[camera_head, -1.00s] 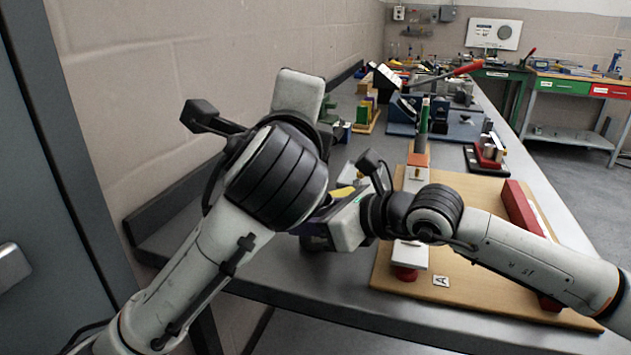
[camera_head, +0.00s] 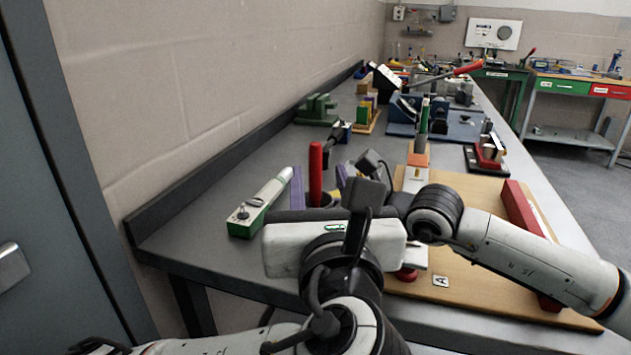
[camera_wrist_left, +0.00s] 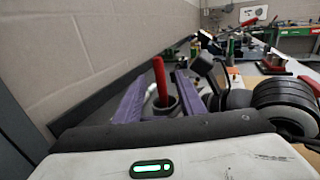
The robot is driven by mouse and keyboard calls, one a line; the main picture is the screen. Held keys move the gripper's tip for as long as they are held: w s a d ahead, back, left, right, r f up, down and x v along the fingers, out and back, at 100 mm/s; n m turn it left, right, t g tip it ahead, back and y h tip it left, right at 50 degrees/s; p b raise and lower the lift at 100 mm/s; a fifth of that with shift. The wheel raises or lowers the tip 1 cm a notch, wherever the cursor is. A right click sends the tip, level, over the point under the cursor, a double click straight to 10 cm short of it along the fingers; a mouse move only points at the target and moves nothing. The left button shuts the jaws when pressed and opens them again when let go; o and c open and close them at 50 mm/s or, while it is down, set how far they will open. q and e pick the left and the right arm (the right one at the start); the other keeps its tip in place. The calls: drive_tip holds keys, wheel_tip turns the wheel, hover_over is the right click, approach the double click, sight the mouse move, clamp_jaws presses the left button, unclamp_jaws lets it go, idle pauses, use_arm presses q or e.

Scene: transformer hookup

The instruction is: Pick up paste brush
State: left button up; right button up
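The paste brush seems to be the upright red handle (camera_head: 316,172) standing in a dark round pot, whose rim (camera_wrist_left: 166,104) shows in the left wrist view. The handle (camera_wrist_left: 160,82) also shows there; its lower end is hidden in the pot. My left gripper (camera_head: 319,183) has its purple fingers apart, one on each side of the handle. In the left wrist view its fingers (camera_wrist_left: 159,97) show open, with gaps beside the handle. My right arm comes in from the right; its gripper is mostly hidden behind my left gripper, so its fingers cannot be made out.
A wooden board (camera_head: 470,235) with a red bar (camera_head: 524,213) is at right. Green blocks (camera_head: 317,110) and a blue fixture (camera_head: 460,128) stand further back. The wall edges the bench at left.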

sight(316, 160)
use_arm(q)
drive_tip(key=shift+w+a+r, duration=0.1)
drive_tip(key=shift+w+a, duration=0.1)
drive_tip(key=shift+w, duration=1.5)
drive_tip(key=shift+w+a+r, duration=0.1)
drive_tip(key=shift+w+a, duration=0.05)
drive_tip(key=shift+w, duration=1.55)
clamp_jaws()
